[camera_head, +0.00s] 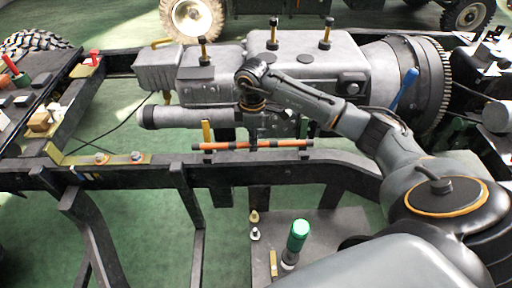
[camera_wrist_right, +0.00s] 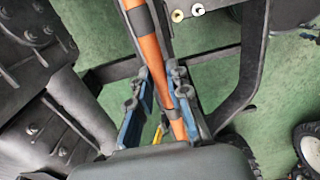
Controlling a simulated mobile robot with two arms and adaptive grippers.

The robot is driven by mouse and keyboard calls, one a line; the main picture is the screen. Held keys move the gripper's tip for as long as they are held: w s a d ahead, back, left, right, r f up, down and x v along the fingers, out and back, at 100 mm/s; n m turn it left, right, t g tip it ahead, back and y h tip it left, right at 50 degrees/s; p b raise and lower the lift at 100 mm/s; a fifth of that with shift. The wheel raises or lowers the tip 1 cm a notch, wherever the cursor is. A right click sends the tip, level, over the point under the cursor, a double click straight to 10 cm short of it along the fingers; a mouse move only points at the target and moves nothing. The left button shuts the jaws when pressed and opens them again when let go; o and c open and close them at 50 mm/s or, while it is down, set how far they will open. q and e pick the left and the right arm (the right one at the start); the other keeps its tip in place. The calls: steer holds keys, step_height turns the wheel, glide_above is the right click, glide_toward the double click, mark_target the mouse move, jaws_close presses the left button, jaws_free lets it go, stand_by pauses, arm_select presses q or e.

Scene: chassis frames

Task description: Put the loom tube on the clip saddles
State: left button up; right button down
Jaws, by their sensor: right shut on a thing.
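The loom tube (camera_head: 232,145) is a thin orange rod with dark bands. It lies roughly level along the far side of the near chassis rail. My right gripper (camera_head: 255,136) reaches down to its middle, and its fingers are small in the head view. In the right wrist view, the tube (camera_wrist_right: 149,48) runs between the blue-padded fingers of my right gripper (camera_wrist_right: 160,84), shut on it. Dark supports that look like the clip saddles show under the tube near its left end (camera_head: 210,160) and right end (camera_head: 303,157). I cannot tell whether the tube touches them. My left gripper is out of view.
A grey gearbox (camera_head: 310,65) stands behind the tube, close to my right arm. A yellow upright (camera_head: 206,129) rises near the tube's left end. Green floor shows between rails.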

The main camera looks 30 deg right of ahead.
mark_target(256, 155)
steer(key=shift+w+d+f, duration=0.25)
steer(key=shift+d+f, duration=0.35)
steer(key=shift+f, duration=0.25)
step_height(256, 155, down, 3)
steer(key=shift+d+f, duration=0.1)
steer(key=shift+f, duration=0.15)
steer(key=c, duration=1.3)
jaws_free()
step_height(256, 155, up, 12)
steer(key=shift+r, duration=0.15)
